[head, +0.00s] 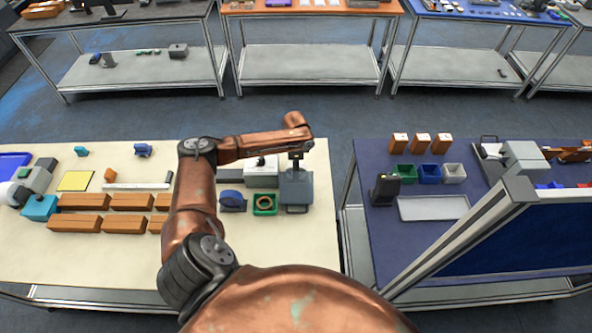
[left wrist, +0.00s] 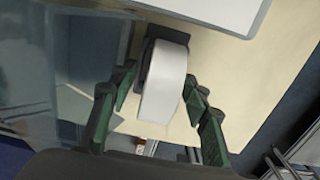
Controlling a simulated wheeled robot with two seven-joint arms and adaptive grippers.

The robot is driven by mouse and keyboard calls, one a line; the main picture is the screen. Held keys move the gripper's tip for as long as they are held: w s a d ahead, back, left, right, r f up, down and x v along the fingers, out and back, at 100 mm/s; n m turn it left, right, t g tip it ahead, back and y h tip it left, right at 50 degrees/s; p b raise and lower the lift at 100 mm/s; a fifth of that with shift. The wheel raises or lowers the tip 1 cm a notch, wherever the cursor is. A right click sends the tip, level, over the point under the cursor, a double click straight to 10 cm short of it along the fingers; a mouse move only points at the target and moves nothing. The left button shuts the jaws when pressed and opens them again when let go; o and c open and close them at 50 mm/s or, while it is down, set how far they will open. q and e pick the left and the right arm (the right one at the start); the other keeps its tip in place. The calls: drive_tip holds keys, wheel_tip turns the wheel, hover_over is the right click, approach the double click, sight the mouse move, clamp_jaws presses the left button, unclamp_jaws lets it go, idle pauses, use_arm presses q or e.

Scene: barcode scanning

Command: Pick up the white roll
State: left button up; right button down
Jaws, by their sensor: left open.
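The white roll (left wrist: 163,85) shows in the left wrist view, on a dark holder (left wrist: 153,45) over the cream table. My left gripper (left wrist: 160,80) is open, with one dark green finger on each side of the roll. Small gaps seem to show between fingers and roll, and I cannot tell whether either finger touches it. In the head view my left gripper (head: 296,158) points down at the right end of the cream table, by a grey machine (head: 297,192). I cannot make out the roll for certain there. My right gripper is not in view.
Several orange-brown boxes (head: 125,222) lie further left. A gap separates the cream table (head: 60,265) from the blue table (head: 385,228).

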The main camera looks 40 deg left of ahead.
use_arm(q)
clamp_jaws()
idle(0.4)
drive_tip(key=shift+r, duration=0.1)
wheel_tip(320, 180, up, 10)
drive_tip(key=shift+f+b, duration=0.1)
drive_tip(key=shift+b, duration=0.4)
